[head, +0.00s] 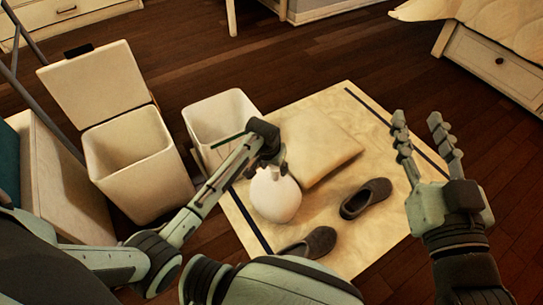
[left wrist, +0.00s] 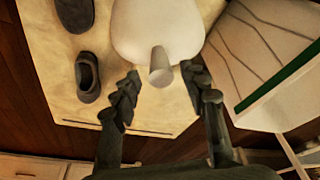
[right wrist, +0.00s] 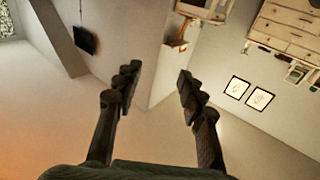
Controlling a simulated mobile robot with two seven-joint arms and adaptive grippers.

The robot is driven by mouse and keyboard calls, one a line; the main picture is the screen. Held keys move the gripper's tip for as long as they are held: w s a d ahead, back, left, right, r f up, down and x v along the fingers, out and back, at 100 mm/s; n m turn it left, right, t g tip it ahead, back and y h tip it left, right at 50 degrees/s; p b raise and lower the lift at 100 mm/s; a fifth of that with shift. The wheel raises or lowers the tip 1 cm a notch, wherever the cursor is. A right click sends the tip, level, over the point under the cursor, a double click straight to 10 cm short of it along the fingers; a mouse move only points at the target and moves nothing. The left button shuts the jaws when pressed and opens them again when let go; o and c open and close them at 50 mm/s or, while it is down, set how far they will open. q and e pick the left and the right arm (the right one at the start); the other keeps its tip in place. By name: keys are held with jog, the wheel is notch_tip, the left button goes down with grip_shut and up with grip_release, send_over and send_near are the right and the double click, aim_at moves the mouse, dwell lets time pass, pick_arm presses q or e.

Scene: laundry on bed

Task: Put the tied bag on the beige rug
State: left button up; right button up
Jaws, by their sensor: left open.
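The white tied bag (head: 275,197) sits upright on the beige rug (head: 375,240), its neck upward. In the left wrist view the bag (left wrist: 158,25) has its neck pointing between my fingertips. My left gripper (head: 270,158) is directly above the bag, with its fingers apart on either side of the neck (left wrist: 161,68); the gap shows clearly in the left wrist view (left wrist: 160,85). I see no finger pressing on it. My right gripper (head: 418,120) is open and empty, raised over the rug's right side; its fingers also show apart in the right wrist view (right wrist: 157,78).
Two dark slippers (head: 366,198) (head: 309,243) lie on the rug beside the bag. A beige cushion-like item (head: 322,150) lies behind it. A white bin (head: 222,110) and a lidded hamper (head: 140,165) stand left. Dark wooden floor (head: 350,55) is clear behind.

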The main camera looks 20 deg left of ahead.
pick_arm(q)
jog(key=s+d+r+t, duration=0.1)
jog(key=s+r+t, duration=0.2)
jog(key=r, duration=0.7)
jog(key=s+d+r+m+t+h+p, duration=0.1)
jog(key=s+r+t, duration=0.2)
jog(key=r, duration=0.7)
jog(key=s+d+r+m+t+h, duration=0.1)
jog(key=s+r+t, duration=0.3)
jog(key=r, duration=0.6)
jog(key=shift+s+p, duration=0.3)
jog(key=shift+s, duration=0.9)
pick_arm(e)
jog(key=s+d+f+g+h, duration=0.1)
jog(key=d+f+g+h, duration=0.2)
jog(key=f, duration=0.6)
jog(key=shift+d+g, duration=0.7)
jog(key=shift+d, duration=0.35)
